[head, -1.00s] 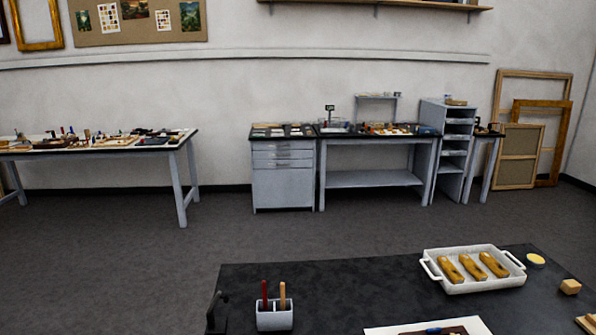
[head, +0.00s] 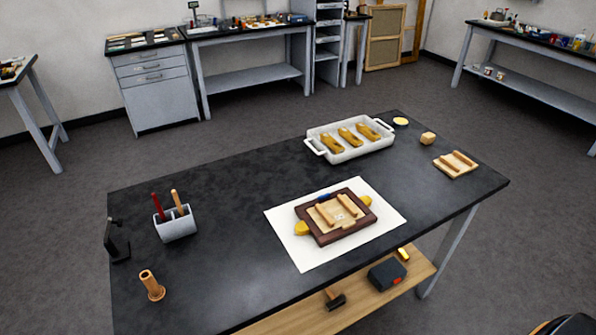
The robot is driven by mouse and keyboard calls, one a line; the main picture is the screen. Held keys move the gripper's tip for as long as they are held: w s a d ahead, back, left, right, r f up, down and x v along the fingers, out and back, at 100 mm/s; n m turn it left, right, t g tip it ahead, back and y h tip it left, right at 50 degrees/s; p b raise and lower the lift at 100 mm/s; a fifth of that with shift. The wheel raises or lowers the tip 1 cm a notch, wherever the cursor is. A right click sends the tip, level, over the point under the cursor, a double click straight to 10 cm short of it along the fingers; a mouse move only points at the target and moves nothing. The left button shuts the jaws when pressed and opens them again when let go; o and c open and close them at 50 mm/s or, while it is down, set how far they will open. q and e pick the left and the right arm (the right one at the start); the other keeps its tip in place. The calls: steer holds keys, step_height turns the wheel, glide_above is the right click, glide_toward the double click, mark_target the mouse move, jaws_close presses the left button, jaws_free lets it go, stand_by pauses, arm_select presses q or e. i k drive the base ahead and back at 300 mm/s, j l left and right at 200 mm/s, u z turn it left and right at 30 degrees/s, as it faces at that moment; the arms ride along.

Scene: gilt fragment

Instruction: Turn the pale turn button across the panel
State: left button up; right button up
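A dark brown wooden frame (head: 308,212) lies on a white sheet (head: 300,255) on the black table. A pale wooden panel (head: 326,226) with two raised wooden strips and a small white label sits inside the frame. A yellow piece (head: 302,228) is at the frame's left edge and another yellow piece (head: 366,200) at its right edge. A small blue piece (head: 323,197) is at the far edge. I cannot tell which piece is the pale turn button, nor how it is turned. Neither of my grippers is in view.
On the black table (head: 230,210) are a white tray (head: 345,155) with several golden pieces, a tool holder (head: 178,226), a dark stand (head: 117,241), a wooden piece (head: 151,286), a small block (head: 428,138) and a ribbed wooden piece (head: 456,164). The table's left-middle is clear.

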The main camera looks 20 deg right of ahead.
mark_target(345, 226)
steer(key=i+l+z, duration=0.85)
